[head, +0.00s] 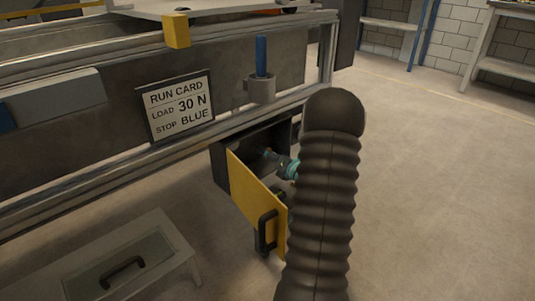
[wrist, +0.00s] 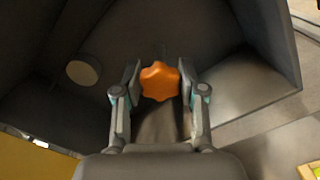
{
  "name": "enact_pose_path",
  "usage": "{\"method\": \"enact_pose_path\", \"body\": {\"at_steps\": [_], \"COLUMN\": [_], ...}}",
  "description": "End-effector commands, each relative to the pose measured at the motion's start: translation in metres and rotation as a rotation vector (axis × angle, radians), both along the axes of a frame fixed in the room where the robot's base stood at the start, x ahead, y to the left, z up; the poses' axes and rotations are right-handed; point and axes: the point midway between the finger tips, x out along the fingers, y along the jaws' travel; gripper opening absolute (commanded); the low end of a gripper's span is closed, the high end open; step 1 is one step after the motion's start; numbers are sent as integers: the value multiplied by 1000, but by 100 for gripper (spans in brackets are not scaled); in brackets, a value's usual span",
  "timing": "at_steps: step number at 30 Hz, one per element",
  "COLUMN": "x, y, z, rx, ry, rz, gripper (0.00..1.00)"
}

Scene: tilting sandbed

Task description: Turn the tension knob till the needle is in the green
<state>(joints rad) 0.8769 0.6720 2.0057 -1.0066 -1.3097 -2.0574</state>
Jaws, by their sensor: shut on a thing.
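The orange lobed tension knob (wrist: 160,82) sits inside a dark box, in the middle of the wrist view. My gripper (wrist: 159,86) has a finger on each side of it and is shut on it. A dim, round, pale disc (wrist: 82,71) is on the box's inner wall to the left of the knob. It may be the gauge, but I cannot make out a needle or a green band. In the head view, the dark box (head: 221,168) hangs under the bed frame, and my arm reaches into it. The knob cannot be made out there.
The yellow door (head: 250,197) of the box stands open, with a dark handle (head: 267,229). A run card (head: 180,106) reads load 30 N, stop blue. A blue peg (head: 261,56) stands in a grey holder above the box.

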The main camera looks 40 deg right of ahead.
Motion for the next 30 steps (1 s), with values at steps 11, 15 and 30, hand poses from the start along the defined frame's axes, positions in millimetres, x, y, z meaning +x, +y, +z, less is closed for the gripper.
{"method": "enact_pose_path", "body": {"at_steps": [11, 15, 30], "x": [0, 0, -67], "y": [0, 0, -6], "z": [0, 0, 0], "rx": [1, 1, 2], "ry": [1, 0, 1], "rz": [1, 0, -4], "gripper": [66, 66, 66]}}
